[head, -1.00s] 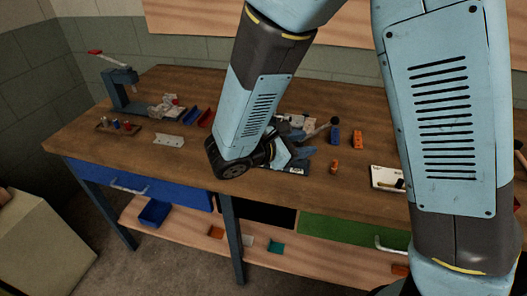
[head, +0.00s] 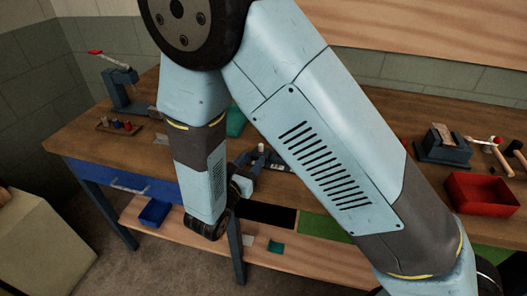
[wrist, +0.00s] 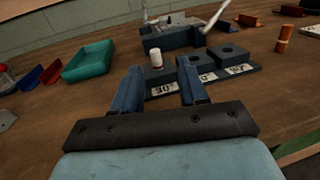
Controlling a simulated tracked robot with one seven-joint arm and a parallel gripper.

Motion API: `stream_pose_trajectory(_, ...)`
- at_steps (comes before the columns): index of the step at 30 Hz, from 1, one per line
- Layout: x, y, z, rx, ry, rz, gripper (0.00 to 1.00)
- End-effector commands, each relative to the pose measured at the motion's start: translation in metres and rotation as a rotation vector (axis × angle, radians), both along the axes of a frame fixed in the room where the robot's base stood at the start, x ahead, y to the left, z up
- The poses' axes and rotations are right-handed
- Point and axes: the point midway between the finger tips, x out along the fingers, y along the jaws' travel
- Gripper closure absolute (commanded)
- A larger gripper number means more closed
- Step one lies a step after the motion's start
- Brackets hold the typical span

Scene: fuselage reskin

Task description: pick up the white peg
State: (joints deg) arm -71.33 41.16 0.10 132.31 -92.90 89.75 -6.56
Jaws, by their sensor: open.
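The white peg (wrist: 156,62) stands upright at the leftmost block of a dark angle fixture (wrist: 205,72) in the wrist view. That block bears a "30°" label, and the blocks to its right show empty round holes. My gripper (wrist: 160,72) is open, its two blue fingers pointing toward the fixture. In the picture the peg lies between the fingertips, but it appears beyond them, and I see no contact.
A teal bin (wrist: 88,61) and a red bin (wrist: 50,75) lie left of the fixture. A dark vise-like device (wrist: 172,36) stands behind it. An orange peg (wrist: 284,38) stands to the right. In the head view, a red tray (head: 482,194) sits at the bench's right.

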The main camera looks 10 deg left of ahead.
Motion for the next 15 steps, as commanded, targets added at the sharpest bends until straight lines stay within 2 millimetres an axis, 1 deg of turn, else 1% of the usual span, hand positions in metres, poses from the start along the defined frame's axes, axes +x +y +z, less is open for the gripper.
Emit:
stream_pose_trajectory(1,0.008,-0.002,0.000,0.001,0.000,-0.001,0.57)
stream_pose_trajectory(4,0.019,-0.005,0.000,0.001,-0.001,-0.002,0.57)
stream_pose_trajectory(11,0.029,-0.008,0.000,0.001,0.001,-0.001,0.57)
stream_pose_trajectory(15,0.040,-0.008,-0.001,0.001,0.000,-0.002,0.57)
